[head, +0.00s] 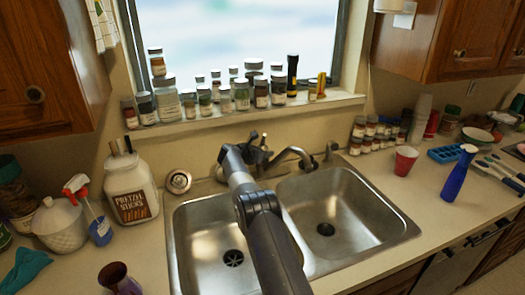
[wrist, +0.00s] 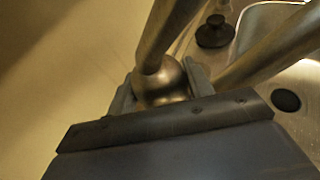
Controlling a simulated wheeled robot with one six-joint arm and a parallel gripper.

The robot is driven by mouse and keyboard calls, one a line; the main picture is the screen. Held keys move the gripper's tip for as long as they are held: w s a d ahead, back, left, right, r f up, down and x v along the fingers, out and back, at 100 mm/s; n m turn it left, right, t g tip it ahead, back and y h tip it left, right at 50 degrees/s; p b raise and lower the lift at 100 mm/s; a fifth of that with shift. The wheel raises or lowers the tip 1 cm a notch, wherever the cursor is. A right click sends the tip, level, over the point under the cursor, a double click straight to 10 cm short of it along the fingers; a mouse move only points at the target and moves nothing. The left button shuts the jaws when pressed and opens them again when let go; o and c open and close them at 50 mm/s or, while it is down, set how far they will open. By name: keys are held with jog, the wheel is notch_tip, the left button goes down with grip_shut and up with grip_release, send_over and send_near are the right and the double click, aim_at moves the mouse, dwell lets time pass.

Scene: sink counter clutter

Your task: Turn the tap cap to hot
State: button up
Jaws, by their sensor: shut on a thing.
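The tap (head: 292,156) stands behind the double sink, with its spout reaching right. In the wrist view the tap cap (wrist: 164,84) is a round, shiny metal dome with a thick metal bar rising from it. My gripper (wrist: 162,90) has one finger on each side of the dome and is shut on it. The spout (wrist: 268,48) runs up to the right, close by the right finger. In the head view my arm reaches over the sink to the tap and hides most of the cap and the fingers.
The double sink (head: 380,213) has two empty basins. A pretzel jar (head: 131,190) and spray bottle (head: 98,226) stand left. A red cup (head: 404,161) and blue bottle (head: 458,176) stand right. Several small jars line the window sill (head: 215,119).

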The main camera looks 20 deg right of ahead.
jog(key=shift+r, duration=0.1)
jog(key=o, duration=0.7)
jog(key=b+v, duration=0.3)
jog(key=v, duration=0.7)
jog(key=shift+s+a+b, duration=0.2)
jog(key=shift+a+b, duration=0.15)
